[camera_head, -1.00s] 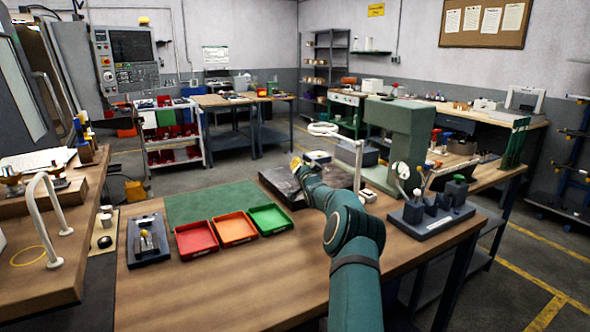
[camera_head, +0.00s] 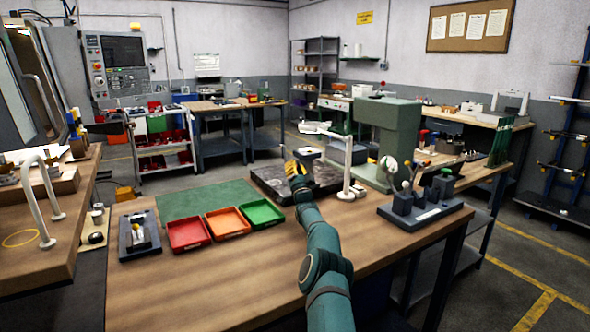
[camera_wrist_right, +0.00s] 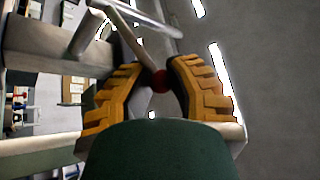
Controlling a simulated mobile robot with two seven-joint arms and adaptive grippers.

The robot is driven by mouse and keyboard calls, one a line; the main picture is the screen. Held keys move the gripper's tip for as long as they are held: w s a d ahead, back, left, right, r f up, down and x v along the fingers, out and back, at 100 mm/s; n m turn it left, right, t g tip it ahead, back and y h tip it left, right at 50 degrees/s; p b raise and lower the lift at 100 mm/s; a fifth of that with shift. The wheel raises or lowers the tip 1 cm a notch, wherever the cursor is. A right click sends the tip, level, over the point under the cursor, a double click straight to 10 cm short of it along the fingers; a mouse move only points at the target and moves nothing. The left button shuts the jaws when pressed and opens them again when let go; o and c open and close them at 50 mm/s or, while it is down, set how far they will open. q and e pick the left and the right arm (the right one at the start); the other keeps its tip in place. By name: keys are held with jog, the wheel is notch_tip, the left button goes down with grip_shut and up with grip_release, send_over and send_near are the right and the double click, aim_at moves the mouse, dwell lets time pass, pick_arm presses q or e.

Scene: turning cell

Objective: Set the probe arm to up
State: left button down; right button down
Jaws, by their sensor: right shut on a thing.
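A slim rod ending in a red ball, which looks like the probe arm (camera_wrist_right: 135,42), slants down from the upper left in the right wrist view. My right gripper (camera_wrist_right: 160,85) has its ridged yellow fingers closed around the red ball (camera_wrist_right: 160,81). In the head view, my right gripper (camera_head: 297,160) is above the dark plate (camera_head: 268,184), left of a white upright post (camera_head: 348,162). The rod is too small to make out there, so I cannot tell its setting. My left gripper is out of view.
The green machine (camera_head: 388,140) stands right of the post. A dark fixture block (camera_head: 430,215) is at the right table edge. The red tray (camera_head: 188,234), orange tray (camera_head: 228,222) and green tray (camera_head: 261,213) are at left. The front of the wooden table (camera_head: 215,290) is clear.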

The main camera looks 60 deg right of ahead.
jog(key=shift+f, duration=0.1)
jog(key=c, duration=0.8)
grip_release()
jog(key=shift+w, duration=0.1)
jog(key=shift+s, duration=0.2)
jog(key=shift+s+a+f, duration=0.1)
jog(key=shift+a+f, duration=0.05)
jog(key=s+a+f, duration=0.2)
jog(key=s+a, duration=0.9)
jog(key=shift+a, duration=0.2)
jog(key=shift+s+f, duration=0.1)
jog(key=shift+f, duration=0.05)
